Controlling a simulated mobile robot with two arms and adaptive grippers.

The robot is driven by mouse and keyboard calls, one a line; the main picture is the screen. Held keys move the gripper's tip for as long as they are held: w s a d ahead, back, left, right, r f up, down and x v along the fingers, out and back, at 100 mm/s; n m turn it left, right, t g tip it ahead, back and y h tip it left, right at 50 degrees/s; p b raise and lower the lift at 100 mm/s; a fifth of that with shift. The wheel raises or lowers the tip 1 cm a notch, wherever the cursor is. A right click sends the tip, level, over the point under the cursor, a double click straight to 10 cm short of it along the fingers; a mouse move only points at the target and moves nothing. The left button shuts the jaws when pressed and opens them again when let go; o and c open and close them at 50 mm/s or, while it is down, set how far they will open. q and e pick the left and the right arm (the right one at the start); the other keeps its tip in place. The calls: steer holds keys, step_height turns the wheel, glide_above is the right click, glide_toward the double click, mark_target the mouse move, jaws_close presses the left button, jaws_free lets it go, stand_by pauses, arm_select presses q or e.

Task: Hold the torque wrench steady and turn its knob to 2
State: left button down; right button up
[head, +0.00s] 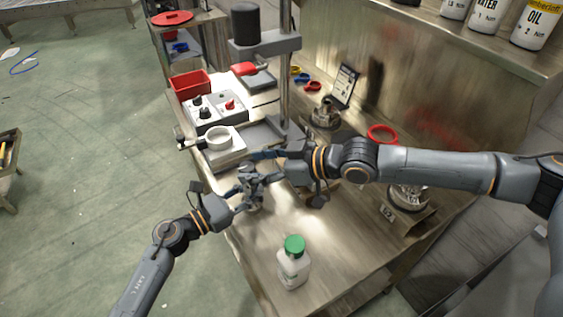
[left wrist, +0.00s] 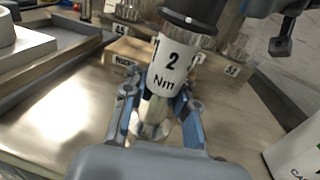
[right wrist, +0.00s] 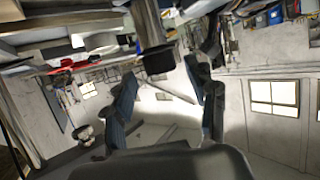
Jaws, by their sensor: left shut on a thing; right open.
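The torque wrench (left wrist: 168,70) stands roughly upright in the left wrist view, tilted slightly. It has a white sleeve marked "2 Nm", a clear lower part and a black knob (left wrist: 195,8) at the top edge. My left gripper (left wrist: 157,112) is shut on its lower part. In the head view my left gripper (head: 250,188) is over the bench, and the wrench is largely hidden by the grippers. My right gripper (head: 258,160) is open just above and beyond it.
A white bottle with a green cap (head: 294,262) stands at the bench's front. A press column (head: 285,90), a control box (head: 217,112) and a red bin (head: 190,83) are behind. A labelled stand (head: 388,212) is at right. Bare bench (head: 335,255) surrounds the bottle.

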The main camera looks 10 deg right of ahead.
steer(key=v, duration=0.9)
arm_select(q)
steer(key=c, duration=1)
jaws_free()
steer(key=shift+a, duration=0.15)
